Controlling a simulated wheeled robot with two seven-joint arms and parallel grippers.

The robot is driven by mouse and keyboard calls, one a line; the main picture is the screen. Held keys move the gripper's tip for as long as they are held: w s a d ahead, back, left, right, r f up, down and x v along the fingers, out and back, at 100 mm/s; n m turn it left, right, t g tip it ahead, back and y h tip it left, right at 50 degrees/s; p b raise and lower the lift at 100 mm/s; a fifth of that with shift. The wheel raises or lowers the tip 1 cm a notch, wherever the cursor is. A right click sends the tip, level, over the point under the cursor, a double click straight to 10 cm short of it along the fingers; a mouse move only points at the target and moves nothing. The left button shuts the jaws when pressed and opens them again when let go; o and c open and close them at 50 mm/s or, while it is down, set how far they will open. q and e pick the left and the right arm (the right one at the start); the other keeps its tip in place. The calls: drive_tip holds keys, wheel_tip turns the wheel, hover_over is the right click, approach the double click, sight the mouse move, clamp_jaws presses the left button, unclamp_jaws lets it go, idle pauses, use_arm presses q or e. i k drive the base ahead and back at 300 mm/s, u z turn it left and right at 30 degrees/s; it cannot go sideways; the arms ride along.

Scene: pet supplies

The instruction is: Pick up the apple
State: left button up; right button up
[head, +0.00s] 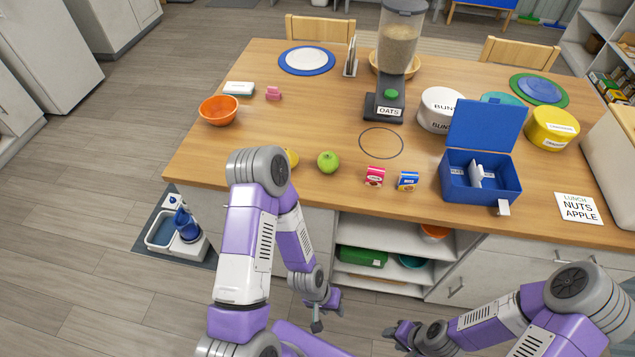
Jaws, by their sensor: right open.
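A green apple (328,162) sits on the wooden table near its front edge, left of the middle. My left gripper (328,312) hangs below the tabletop, in front of the table's shelves, with its fingers apart and nothing between them. My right gripper (396,336) is low in front of the table, to the right of the left one, open and empty. Both grippers are well away from the apple.
Behind stands an oats dispenser (390,90). An orange bowl (219,110) is at the left. The table's front edge (340,203) lies between grippers and apple.

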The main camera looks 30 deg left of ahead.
sight(328, 161)
drive_tip(key=z, duration=0.05)
drive_tip(key=k, duration=0.25)
drive_tip(key=u, duration=1.05)
